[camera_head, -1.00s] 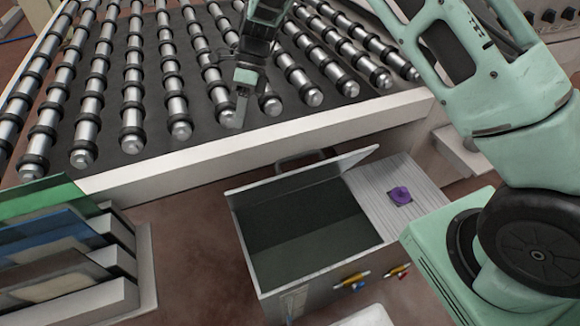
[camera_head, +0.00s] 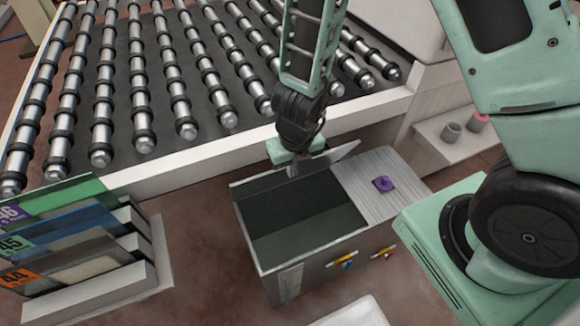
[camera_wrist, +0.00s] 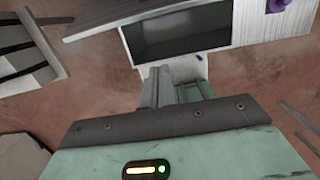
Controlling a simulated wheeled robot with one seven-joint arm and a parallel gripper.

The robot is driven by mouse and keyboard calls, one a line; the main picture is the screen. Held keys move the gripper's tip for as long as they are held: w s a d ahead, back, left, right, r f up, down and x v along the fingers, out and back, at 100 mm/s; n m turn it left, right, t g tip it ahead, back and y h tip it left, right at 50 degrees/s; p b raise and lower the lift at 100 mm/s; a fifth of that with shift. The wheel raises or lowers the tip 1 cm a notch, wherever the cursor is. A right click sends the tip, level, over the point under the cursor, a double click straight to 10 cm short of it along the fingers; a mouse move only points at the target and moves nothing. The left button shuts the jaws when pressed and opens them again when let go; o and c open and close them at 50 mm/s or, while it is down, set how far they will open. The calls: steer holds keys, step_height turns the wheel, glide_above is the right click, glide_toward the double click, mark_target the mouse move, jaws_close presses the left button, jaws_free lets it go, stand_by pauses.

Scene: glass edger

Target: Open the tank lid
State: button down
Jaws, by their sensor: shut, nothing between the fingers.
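The tank (camera_head: 297,275) is a grey metal box on the floor in front of the roller table. Its left compartment is uncovered and shows a dark interior. The tank lid (camera_head: 343,153) is swung up at the back edge, tilted and thin, partly hidden behind my gripper. My gripper (camera_head: 293,168) is shut and empty, pointing down in front of the raised lid; I cannot tell whether it touches the lid. In the wrist view the tank (camera_wrist: 236,25) shows its dark opening beyond my gripper (camera_wrist: 165,85).
A ribbed cover with a purple knob (camera_head: 384,184) tops the tank's right part. The roller table (camera_head: 195,155) stands behind. A rack of numbered glass sheets (camera_head: 95,270) is at left, and a shelf with small cups (camera_head: 452,131) at right.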

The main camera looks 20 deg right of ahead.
mark_target(285, 170)
steer(key=shift+w+f+p, duration=0.2)
steer(key=shift+w+f, duration=0.55)
steer(key=shift+f, duration=0.3)
steer(key=shift+w+f+p, duration=0.15)
steer(key=shift+w+f, duration=0.65)
steer(key=shift+f, duration=0.2)
steer(key=shift+w+f+p, duration=0.2)
steer(key=shift+w+f, duration=0.55)
steer(key=shift+f, duration=0.3)
